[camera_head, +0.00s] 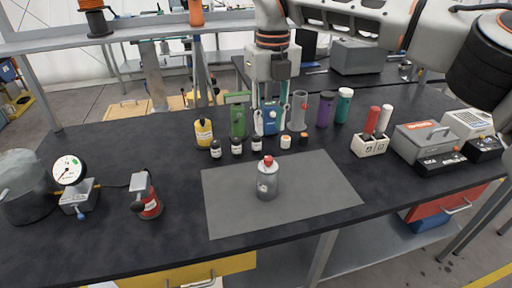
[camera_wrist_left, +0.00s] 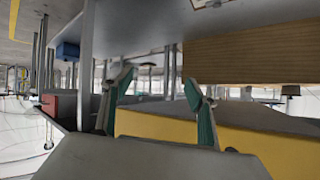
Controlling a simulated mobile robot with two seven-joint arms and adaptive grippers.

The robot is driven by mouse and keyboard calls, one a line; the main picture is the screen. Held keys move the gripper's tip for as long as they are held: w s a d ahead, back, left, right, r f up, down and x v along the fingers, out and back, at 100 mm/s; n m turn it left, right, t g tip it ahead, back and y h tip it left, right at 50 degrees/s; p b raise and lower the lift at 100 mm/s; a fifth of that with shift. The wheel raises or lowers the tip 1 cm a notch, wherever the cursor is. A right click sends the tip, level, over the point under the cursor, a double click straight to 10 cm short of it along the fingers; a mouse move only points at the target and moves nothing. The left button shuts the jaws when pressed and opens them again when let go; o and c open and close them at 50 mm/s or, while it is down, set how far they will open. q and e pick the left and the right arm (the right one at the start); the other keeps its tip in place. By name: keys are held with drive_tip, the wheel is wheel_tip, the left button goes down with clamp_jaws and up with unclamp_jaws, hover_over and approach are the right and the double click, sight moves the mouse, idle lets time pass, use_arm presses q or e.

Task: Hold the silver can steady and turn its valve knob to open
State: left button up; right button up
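The silver can (camera_head: 267,184) stands upright on a grey mat (camera_head: 325,180) in the head view. A red valve knob (camera_head: 268,160) is on its top. My right gripper (camera_head: 270,118) points down behind the can, apart from it. Its fingers are spread, with a blue and white item (camera_head: 271,124) showing between them; I cannot tell whether they touch it. My left gripper (camera_wrist_left: 163,88) shows only in the left wrist view, fingers apart and nothing between them, near a yellow panel (camera_wrist_left: 245,140). The can is not visible in that view.
Several bottles, including a yellow one (camera_head: 204,132), and small jars stand behind the mat. A red can (camera_head: 147,197) and a gauge (camera_head: 69,172) are at left. A white block (camera_head: 368,146) and grey box (camera_head: 426,140) are at right. Dark tabletop beside the mat is clear.

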use_arm(q)
drive_tip(key=s+d+r+m+t+h, duration=0.1)
drive_tip(key=d+m+h, duration=0.1)
drive_tip(key=d, duration=0.4)
drive_tip(key=d+r+m+t+h, duration=0.1)
drive_tip(key=d+m, duration=0.2)
drive_tip(key=d, duration=0.2)
drive_tip(key=w+d+r+m+t+h, duration=0.1)
drive_tip(key=w+d+r+m+h, duration=0.2)
drive_tip(key=d+r+m, duration=0.45)
drive_tip(key=w+d+r+m+g+h, duration=0.1)
drive_tip(key=d+r+m+h, duration=0.2)
drive_tip(key=r+m, duration=0.75)
drive_tip(key=d+r+m+h, duration=0.3)
drive_tip(key=r+m, duration=0.6)
drive_tip(key=r, duration=0.2)
drive_tip(key=w+d+r+m+g+h, duration=0.1)
drive_tip(key=d+r+m+h, duration=0.15)
drive_tip(key=r+m, duration=0.8)
drive_tip(key=n+t+y, duration=0.2)
drive_tip(key=n+y, duration=0.2)
drive_tip(key=y, duration=0.3)
hover_over(261, 187)
drive_tip(key=v, duration=0.5)
wheel_tip(261, 187, down, 9)
wheel_tip(261, 187, down, 7)
drive_tip(key=shift+f, duration=0.1)
drive_tip(key=x, duration=0.7)
drive_tip(key=shift+w+d+r, duration=0.2)
